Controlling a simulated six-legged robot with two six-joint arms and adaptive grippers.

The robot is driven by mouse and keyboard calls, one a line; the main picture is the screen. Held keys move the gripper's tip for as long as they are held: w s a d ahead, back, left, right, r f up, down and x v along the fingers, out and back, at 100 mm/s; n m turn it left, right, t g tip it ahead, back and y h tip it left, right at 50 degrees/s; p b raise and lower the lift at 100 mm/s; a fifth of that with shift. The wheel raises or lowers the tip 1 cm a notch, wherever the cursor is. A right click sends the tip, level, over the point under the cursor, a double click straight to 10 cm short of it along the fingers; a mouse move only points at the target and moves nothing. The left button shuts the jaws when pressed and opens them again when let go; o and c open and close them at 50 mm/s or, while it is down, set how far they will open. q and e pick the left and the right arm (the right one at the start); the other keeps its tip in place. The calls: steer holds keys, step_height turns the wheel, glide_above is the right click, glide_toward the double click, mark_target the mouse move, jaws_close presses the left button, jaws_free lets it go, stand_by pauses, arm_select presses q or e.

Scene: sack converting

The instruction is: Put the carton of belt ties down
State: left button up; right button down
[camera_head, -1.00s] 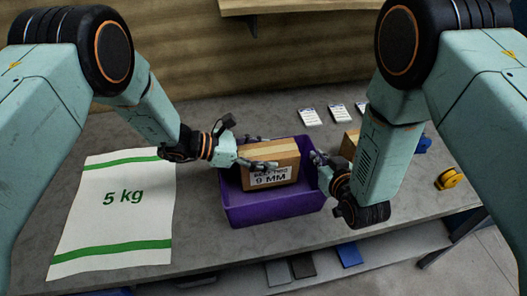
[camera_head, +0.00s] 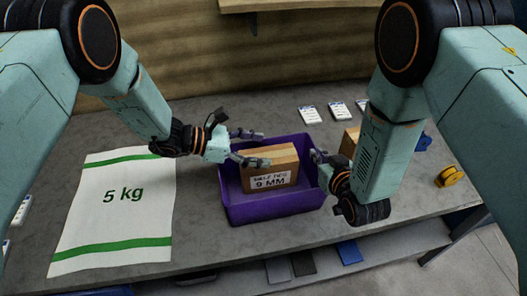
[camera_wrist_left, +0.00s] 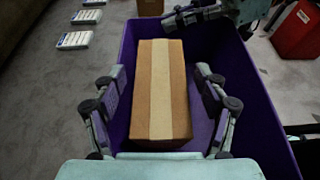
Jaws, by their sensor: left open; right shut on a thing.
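The brown carton (camera_head: 283,158) with a pale tape strip and a "9 MM" label sits upright inside the purple bin (camera_head: 275,213). My left gripper (camera_head: 263,148) is open above the carton. In the left wrist view its fingers stand on either side of the carton (camera_wrist_left: 162,90), with gaps visible on both sides. My right gripper (camera_head: 318,166) is at the bin's right wall and shut on it; its fingertips are partly hidden. The carton's underside is hidden inside the bin.
A flat white "5 kg" sack (camera_head: 120,205) lies left of the bin. Another carton (camera_head: 350,142) is partly hidden behind my right arm. A yellow roll (camera_head: 449,176) lies at the right. White cards (camera_head: 309,114) lie behind. Grey bench is clear in front of the bin.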

arm_select(q)
steer(key=v, duration=1)
steer(key=shift+a, duration=0.3)
arm_select(e)
steer(key=c, duration=1.4)
jaws_free()
steer(key=shift+c, duration=0.2)
steer(key=shift+s+r, duration=0.1)
steer(key=v, duration=1.1)
steer(key=shift+s, duration=0.4)
arm_select(q)
steer(key=shift+s, duration=0.15)
arm_select(e)
steer(key=shift+s+d, duration=0.1)
